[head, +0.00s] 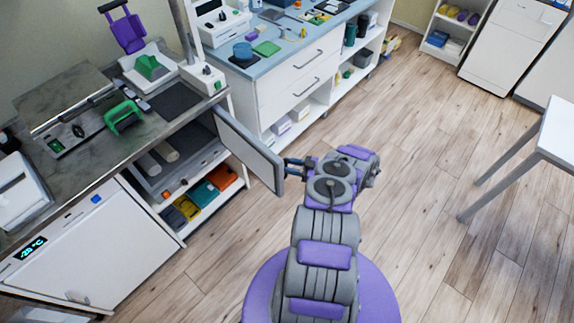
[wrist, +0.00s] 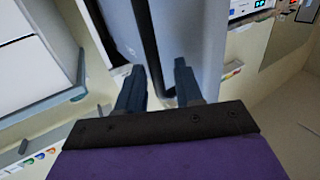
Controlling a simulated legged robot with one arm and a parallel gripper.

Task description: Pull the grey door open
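The grey door (head: 248,148) is a flat panel at the front of the unit under the left counter. It stands swung out from the opening, its free edge toward my gripper. My gripper (head: 292,168) is at that free edge. In the wrist view, the two dark fingers of my gripper (wrist: 158,68) are apart, with grey panel surfaces (wrist: 195,35) and a dark strip beyond and between them. I see no object clamped between the fingers, and contact with the door is unclear. Any handle is hidden or too small to make out.
Left of the door, the open compartment holds pale rolls (head: 164,152), with coloured boxes (head: 204,193) below. A white fridge (head: 95,245) stands further left. White drawers (head: 295,80) stand behind the door. A white table (head: 558,130) is at right. Wood floor between is clear.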

